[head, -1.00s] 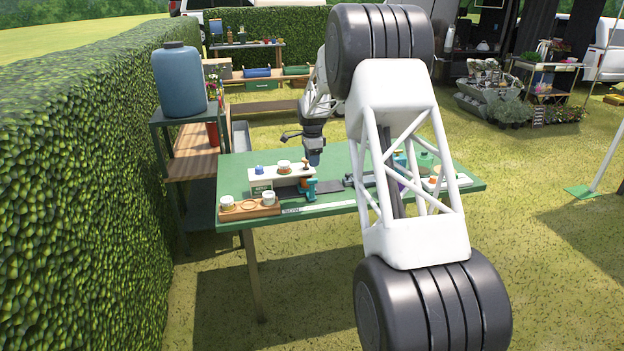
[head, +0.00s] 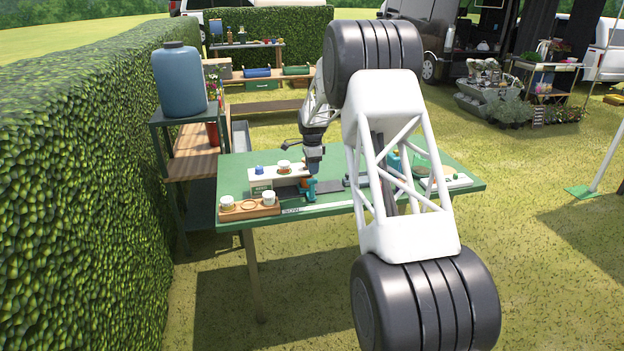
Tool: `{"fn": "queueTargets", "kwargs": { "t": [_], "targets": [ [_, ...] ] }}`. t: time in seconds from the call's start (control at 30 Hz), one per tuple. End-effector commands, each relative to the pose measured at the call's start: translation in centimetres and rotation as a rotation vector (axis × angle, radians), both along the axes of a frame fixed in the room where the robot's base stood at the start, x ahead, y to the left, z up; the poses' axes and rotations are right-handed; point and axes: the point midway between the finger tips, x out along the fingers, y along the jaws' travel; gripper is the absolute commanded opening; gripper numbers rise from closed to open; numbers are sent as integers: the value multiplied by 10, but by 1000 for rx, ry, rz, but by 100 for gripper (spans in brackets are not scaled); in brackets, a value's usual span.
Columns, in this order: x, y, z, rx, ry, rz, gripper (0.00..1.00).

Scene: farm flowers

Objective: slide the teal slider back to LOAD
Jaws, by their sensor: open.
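The teal slider (head: 309,188) stands on the green table (head: 332,205), at the right end of the low white shelf. It sits by a dark flat track (head: 330,186) that runs to the right. My gripper (head: 313,172) points down just above the slider, at the end of the arm that reaches in from the back. It is open, but its fingers are tiny here. I cannot tell whether they touch the slider or stand around it. A small label (head: 291,211) lies on the table's front edge, too small to read surely. No LOAD mark is readable.
The white shelf (head: 262,176) carries a blue item (head: 259,170) and a cup (head: 284,165). A wooden tray (head: 262,211) with white cups is at front left. My large white arm link hides much of the table's right half. A white board (head: 460,182) lies at far right.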

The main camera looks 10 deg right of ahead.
Motion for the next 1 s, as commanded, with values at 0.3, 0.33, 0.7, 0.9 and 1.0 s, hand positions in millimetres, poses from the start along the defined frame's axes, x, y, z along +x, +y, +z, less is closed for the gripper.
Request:
{"fn": "queueTargets", "kwargs": {
  "t": [0.3,0.33,0.7,0.9,1.0],
  "targets": [
    [0,0,-38,0,1,0,44],
    [0,0,-41,0,2,0,44],
    [0,0,-55,0,0,0,44],
    [0,0,-55,0,0,0,39],
    [0,0,-55,0,0,0,24]
  ]
}}
